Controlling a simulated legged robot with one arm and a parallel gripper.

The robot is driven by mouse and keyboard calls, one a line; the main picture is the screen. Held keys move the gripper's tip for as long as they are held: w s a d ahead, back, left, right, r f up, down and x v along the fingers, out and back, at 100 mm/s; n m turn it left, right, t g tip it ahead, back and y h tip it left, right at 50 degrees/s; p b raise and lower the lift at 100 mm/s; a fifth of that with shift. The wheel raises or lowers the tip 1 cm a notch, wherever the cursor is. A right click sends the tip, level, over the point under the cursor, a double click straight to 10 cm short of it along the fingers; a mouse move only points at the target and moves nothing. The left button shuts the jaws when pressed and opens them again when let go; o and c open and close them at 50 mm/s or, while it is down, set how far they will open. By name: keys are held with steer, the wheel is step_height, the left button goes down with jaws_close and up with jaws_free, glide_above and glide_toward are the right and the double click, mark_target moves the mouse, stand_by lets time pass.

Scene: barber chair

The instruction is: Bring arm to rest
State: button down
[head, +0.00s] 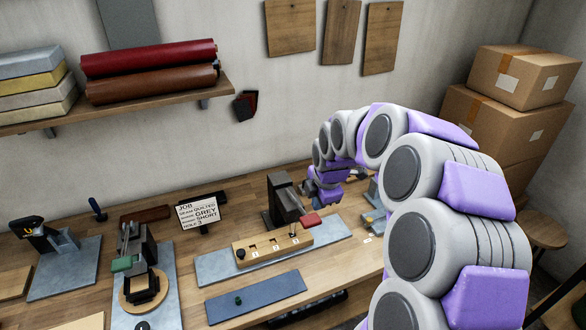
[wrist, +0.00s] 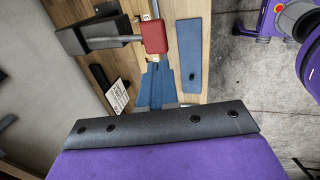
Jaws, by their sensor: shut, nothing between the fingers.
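My arm arcs up from the lower right of the head view and bends down over the bench. My gripper (head: 326,190) is at its far end, small and partly turned away, above the bench behind a dark press with a red pad (head: 310,220). In the wrist view my gripper (wrist: 160,127) fills the bottom as a purple body with a black bolted edge. It is shut and empty, with nothing held. The red pad (wrist: 153,37) also shows ahead in the wrist view, apart from the gripper.
The wooden bench (head: 190,262) carries a wooden block with numbered slots (head: 272,246), a blue plate (head: 255,297), a job card (head: 198,212) and a green-handled press (head: 128,262). A shelf with rolls (head: 150,70) hangs behind. Cardboard boxes (head: 510,110) are stacked at right, behind my arm.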

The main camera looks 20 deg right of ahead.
steer(key=s+a+f+m+g+b, duration=0.1)
steer(key=s+a+m+g+b, duration=0.15)
steer(key=s+a+m, duration=0.6)
steer(key=s+a+f+m+g+b, duration=0.1)
steer(key=s+a+f+m+b, duration=0.2)
steer(key=s, duration=1.1)
steer(key=s+a+f+m+g+b, duration=0.1)
steer(key=s+f+m+b, duration=0.1)
steer(key=s+m, duration=0.5)
steer(key=s, duration=0.6)
steer(key=shift+a+f+g, duration=0.15)
steer(key=shift+a+g, duration=0.05)
steer(key=shift+g, duration=0.15)
steer(key=shift+a, duration=0.1)
